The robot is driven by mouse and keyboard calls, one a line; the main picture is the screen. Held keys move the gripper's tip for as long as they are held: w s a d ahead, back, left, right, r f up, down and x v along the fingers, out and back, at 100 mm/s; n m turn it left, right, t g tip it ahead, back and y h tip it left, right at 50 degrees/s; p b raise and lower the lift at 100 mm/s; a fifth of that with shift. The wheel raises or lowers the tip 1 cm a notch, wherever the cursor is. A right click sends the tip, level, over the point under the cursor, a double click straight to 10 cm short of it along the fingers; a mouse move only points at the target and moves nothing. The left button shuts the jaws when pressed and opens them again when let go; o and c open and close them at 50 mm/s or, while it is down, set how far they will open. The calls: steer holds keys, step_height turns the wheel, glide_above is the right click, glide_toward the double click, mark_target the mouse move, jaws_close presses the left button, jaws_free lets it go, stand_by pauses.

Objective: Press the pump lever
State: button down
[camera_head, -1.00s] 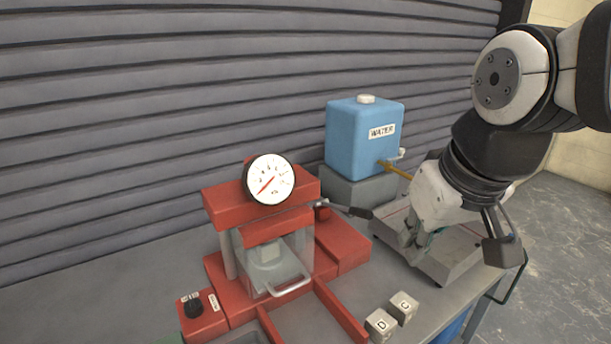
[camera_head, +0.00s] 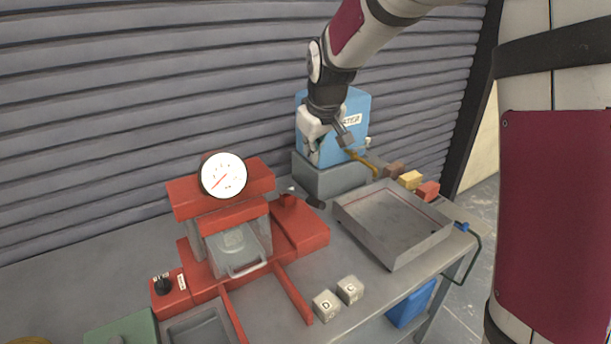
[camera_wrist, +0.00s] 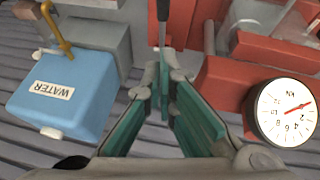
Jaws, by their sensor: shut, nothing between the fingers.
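The pump lever (camera_head: 315,203), a thin metal rod with a black handle, sticks out from the right side of the red press (camera_head: 302,226). In the wrist view the lever's black handle (camera_wrist: 163,10) points away at the top middle, with its rod running down toward the fingertips. My gripper (camera_head: 313,160) is shut and empty, above and behind the lever's handle in the head view, in front of the blue water tank (camera_head: 353,140). In the wrist view my gripper (camera_wrist: 164,80) has green finger pads near the rod; I cannot tell whether they touch it.
The round gauge (camera_head: 223,176) tops the press, its needle at lower left; it also shows in the wrist view (camera_wrist: 286,112). A grey tray (camera_head: 392,252) stands right of the lever. Cubes D (camera_head: 326,305) and C (camera_head: 350,290) lie in front. Coloured blocks (camera_head: 410,180) sit behind the tray.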

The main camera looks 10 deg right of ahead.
steer(key=shift+w, duration=0.15)
steer(key=shift+f, duration=0.1)
steer(key=p, duration=0.2)
glide_above(314, 199)
steer(key=f, duration=1.1)
steer(key=shift+a+f, duration=0.15)
steer(key=shift+a, duration=0.05)
steer(key=shift+d+f, duration=0.15)
steer(key=shift+f, duration=0.45)
steer(key=shift+f, duration=0.1)
